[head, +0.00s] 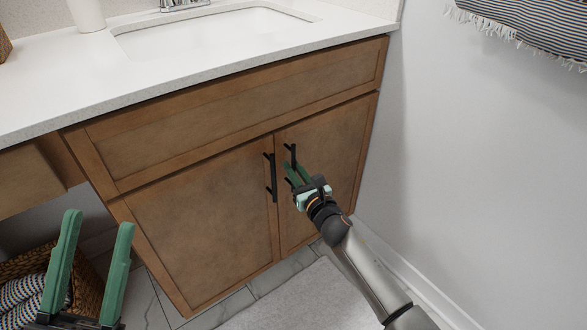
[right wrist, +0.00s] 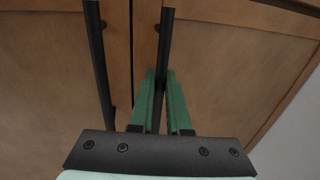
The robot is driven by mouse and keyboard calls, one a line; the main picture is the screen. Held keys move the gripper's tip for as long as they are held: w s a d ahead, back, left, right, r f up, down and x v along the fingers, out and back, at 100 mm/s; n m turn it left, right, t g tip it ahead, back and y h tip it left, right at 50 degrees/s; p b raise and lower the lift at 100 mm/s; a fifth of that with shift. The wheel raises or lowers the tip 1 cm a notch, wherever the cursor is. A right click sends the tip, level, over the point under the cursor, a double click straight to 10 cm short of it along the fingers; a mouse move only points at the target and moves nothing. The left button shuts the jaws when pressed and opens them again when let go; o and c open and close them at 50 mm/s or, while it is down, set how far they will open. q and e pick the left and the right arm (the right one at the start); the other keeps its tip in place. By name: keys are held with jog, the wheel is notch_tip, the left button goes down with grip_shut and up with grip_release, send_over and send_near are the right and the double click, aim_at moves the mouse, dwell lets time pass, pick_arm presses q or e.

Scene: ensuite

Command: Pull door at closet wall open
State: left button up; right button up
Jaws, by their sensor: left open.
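The wooden closet wall under the sink has two doors, a left door (head: 200,225) and a right door (head: 335,140), both looking closed. The left door has a black bar handle (head: 271,178), also visible in the right wrist view (right wrist: 97,60). The right door has its own black handle (head: 290,152), and in the right wrist view (right wrist: 165,40) this bar runs down between my green fingers. My right gripper (head: 294,172) is closed around that handle, its fingers (right wrist: 160,80) close on both sides. My left gripper (head: 98,222) is open and empty at the lower left, away from the doors.
A white countertop (head: 60,85) with a sink (head: 215,35) lies above the doors. A woven basket (head: 90,262) with striped cloth stands behind my left gripper. A white wall (head: 470,150) borders the cabinet on the right. A light mat (head: 290,300) covers the floor in front.

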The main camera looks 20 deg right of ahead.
grip_shut()
dwell(1.0)
